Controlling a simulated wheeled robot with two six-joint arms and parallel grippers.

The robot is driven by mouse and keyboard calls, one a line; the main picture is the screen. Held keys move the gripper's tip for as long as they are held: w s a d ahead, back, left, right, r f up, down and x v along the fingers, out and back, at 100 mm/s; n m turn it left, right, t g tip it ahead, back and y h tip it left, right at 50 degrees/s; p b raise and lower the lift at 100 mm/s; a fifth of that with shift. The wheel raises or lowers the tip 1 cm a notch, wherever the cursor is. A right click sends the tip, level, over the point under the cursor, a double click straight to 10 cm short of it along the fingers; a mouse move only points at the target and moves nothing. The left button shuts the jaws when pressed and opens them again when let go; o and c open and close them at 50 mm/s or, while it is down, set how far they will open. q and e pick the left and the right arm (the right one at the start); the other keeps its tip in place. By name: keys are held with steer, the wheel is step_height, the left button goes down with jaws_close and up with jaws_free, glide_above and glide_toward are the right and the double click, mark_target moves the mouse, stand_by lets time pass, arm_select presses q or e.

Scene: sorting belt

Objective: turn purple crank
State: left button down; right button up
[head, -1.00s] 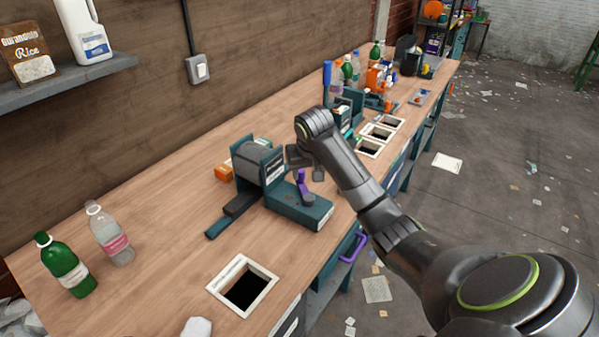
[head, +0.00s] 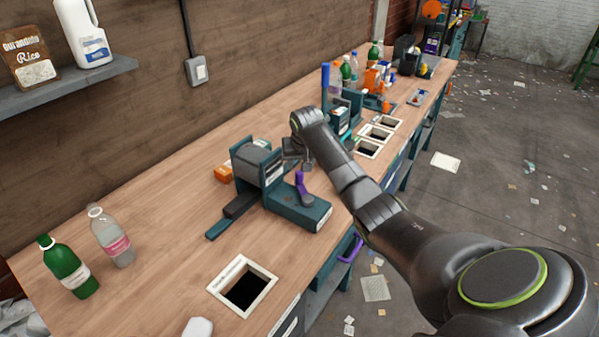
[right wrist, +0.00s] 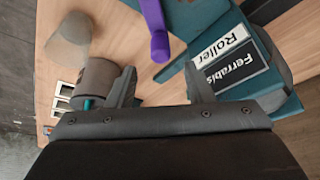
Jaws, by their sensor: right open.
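The purple crank (head: 300,183) stands on the teal roller machine (head: 300,212) on the bench, its handle upright. In the right wrist view the crank handle (right wrist: 157,32) comes in from the top, ahead of the fingers and roughly in line with the gap between them. My right gripper (head: 297,158) is just behind and above the crank in the head view, partly hidden by my own wrist. In the right wrist view its fingers (right wrist: 160,88) are apart with nothing between them. The machine's label (right wrist: 233,55) reads "Ferrabis Roller". My left gripper is out of view.
A grey roller housing (head: 257,160) stands left of the crank. A white-framed opening (head: 225,272) lies in front, and several more lie beyond. Two bottles, one green (head: 68,268) and one clear (head: 110,238), stand at left. A purple handle (head: 351,247) is on the bench front.

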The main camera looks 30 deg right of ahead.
mark_target(300, 172)
steer(key=shift+x, duration=3.35)
steer(key=shift+c, duration=0.4)
jaws_close()
